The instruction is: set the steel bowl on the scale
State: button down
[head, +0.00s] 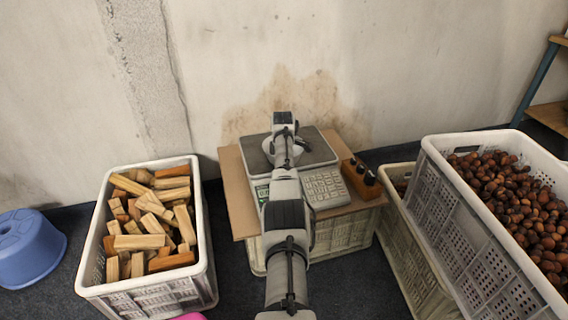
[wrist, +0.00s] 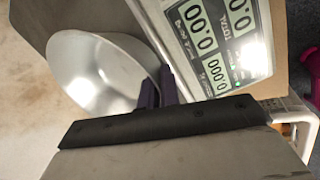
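The steel bowl (wrist: 98,75) is a shiny round bowl in the wrist view, its open side toward the camera. My gripper (wrist: 158,90) has its two dark fingers close together at the bowl's rim, one on each side of the wall. In the head view my arm hides most of the bowl. The scale (head: 325,187) has a grey steel platter (head: 318,147) and a keypad, and my gripper is over the platter. Its display (wrist: 215,35) reads zeros in the wrist view. I cannot tell whether the bowl touches the platter.
The scale stands on a wooden board (head: 238,205) on a crate, beside a block of dark weights (head: 361,178). A crate of wood pieces (head: 88,265) is at left, near a blue stool (head: 28,250). A crate of chestnuts (head: 470,240) is at right. A wall is behind.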

jog(key=c, duration=2.1)
grip_release()
jog(key=shift+f, duration=0.15)
jog(key=o, duration=0.5)
jog(key=p+v, duration=0.3)
jog(key=v, duration=0.9)
jog(key=shift+p, duration=0.3)
